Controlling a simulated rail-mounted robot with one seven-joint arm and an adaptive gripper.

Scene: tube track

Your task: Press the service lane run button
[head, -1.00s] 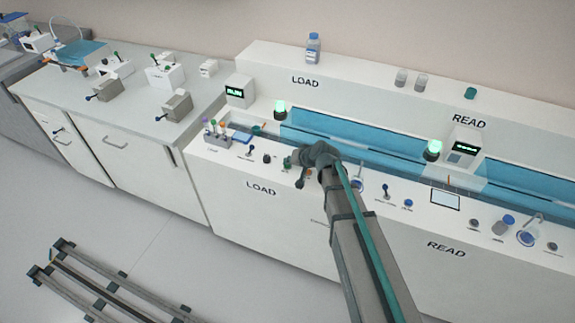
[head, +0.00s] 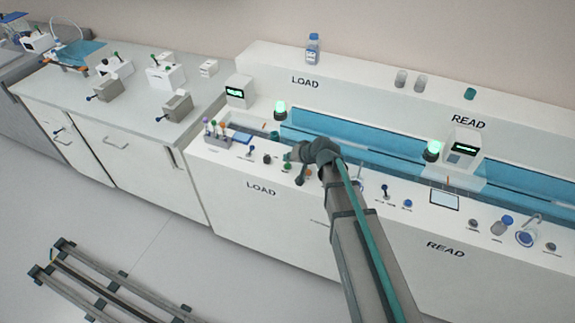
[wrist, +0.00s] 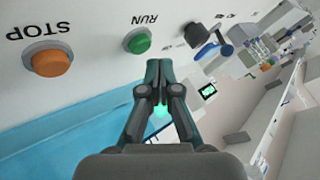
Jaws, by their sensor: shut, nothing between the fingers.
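In the wrist view a green button (wrist: 138,41) sits in a grey collar on the white panel beside the upside-down word RUN. An orange button (wrist: 50,60) beside the word STOP is to its left. My gripper (wrist: 160,66) has its fingertips together and empty, just below and right of the green button in the picture. I cannot tell whether they touch the panel. In the head view my gripper (head: 291,156) is over the LOAD bench front, and it partly hides the controls there. The green button (head: 287,167) is small beside it.
A black knob with a blue lever (wrist: 205,38) stands right of the green button. A blue track (head: 390,150) runs behind the controls. A tube rack (head: 215,133) is at the left, and a screen (head: 445,199) is at the right.

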